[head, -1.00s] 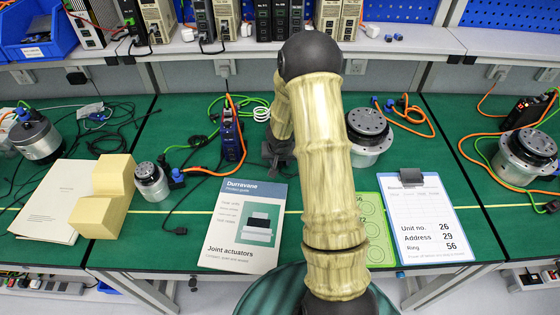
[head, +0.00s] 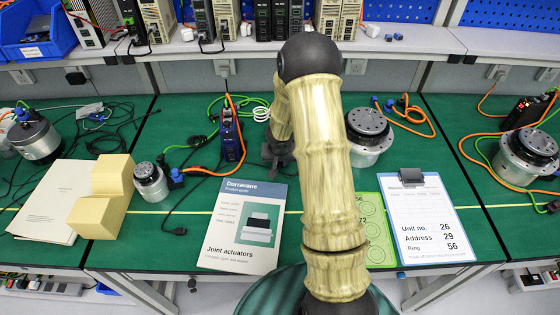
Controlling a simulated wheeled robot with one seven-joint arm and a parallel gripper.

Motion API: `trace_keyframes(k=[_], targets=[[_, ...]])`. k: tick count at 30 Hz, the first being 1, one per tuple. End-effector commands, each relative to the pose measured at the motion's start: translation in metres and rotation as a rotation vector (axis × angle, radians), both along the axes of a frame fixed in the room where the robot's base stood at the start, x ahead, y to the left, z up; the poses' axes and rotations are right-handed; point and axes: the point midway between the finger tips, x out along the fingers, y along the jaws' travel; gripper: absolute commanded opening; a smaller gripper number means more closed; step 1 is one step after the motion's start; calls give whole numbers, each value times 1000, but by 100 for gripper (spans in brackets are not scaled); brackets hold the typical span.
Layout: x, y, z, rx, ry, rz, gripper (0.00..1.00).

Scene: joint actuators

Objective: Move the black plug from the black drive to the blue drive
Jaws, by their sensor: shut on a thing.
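The blue drive (head: 231,135) stands upright on the green mat, left of my arm, with an orange and a green cable at its top. My gripper (head: 274,158) is dark and low over the mat, just right of the blue drive and apart from it. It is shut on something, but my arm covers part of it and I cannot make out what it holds. A black drive (head: 524,112) with an orange cable is at the far right. I cannot tell whether another black drive is hidden behind my arm. A black cable end (head: 170,222) lies left of the booklet.
Silver actuators stand at left centre (head: 151,182), right of my arm (head: 368,136) and far right (head: 527,155). A booklet (head: 243,225), a clipboard (head: 428,218) and yellow blocks (head: 104,205) lie in front. Loose cables cross the left mat. Several drives line the shelf (head: 205,47).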

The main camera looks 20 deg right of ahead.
Motion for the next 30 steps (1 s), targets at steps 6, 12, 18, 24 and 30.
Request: trace_keyframes(k=[6, 12, 18, 24, 30], targets=[[-6, 3, -2, -1, -2, -1, 0], [-14, 6, -1, -1, -2, 0, 0], [-21, 10, -2, -1, -2, 0, 0], [-27, 12, 0, -1, -2, 0, 0], [-27, 12, 0, 0, -1, 0, 0]])
